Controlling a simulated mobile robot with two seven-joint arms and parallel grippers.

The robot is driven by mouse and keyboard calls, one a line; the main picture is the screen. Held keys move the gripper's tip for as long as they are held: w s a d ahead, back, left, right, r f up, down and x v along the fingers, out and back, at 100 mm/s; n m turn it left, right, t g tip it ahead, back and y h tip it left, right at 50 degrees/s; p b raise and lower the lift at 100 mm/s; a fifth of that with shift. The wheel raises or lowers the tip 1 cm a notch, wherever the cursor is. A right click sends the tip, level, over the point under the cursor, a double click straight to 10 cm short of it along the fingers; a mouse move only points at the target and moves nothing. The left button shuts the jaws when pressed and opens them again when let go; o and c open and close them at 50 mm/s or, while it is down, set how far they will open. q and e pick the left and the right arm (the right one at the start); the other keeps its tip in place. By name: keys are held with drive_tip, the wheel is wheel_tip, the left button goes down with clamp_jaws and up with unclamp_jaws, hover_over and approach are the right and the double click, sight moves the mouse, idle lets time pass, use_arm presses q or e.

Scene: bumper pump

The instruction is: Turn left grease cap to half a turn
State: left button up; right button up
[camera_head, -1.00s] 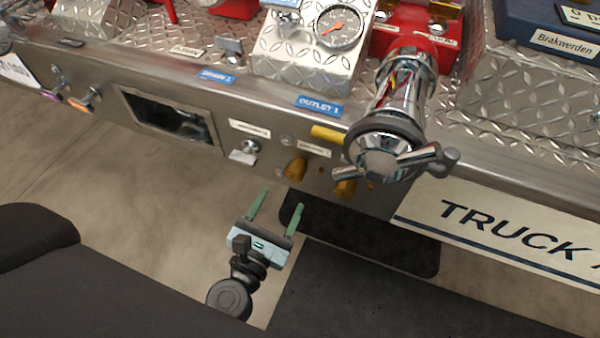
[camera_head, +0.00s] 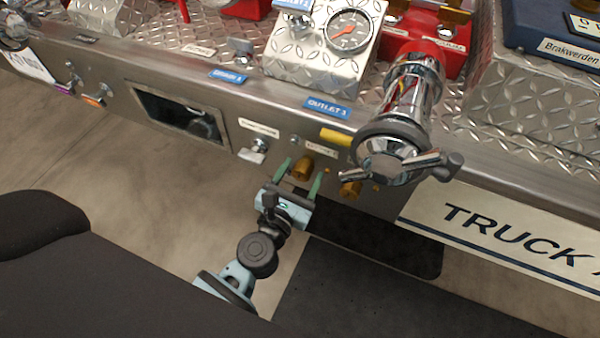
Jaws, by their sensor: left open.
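The left grease cap (camera_head: 303,168) is a small brass-coloured knob on the steel front of the bumper, below the "OUTLET 1" label. A second brass cap (camera_head: 349,189) sits to its right, partly under the chrome outlet. My left gripper (camera_head: 302,172) is open, with its two green fingers pointing at the panel. Its fingertips lie on either side of the left cap in the picture. I cannot tell whether they touch it. My right gripper does not show.
A chrome outlet with a handled cap (camera_head: 390,160) juts out close to the right of the caps. A chrome latch (camera_head: 255,151) and a yellow bar (camera_head: 335,137) are on the panel nearby. A dark step (camera_head: 375,240) lies below.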

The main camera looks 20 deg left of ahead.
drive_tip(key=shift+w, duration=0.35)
use_arm(q)
drive_tip(key=c, duration=1)
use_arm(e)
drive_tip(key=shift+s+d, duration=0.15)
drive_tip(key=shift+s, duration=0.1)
use_arm(q)
drive_tip(key=shift+m, duration=0.3)
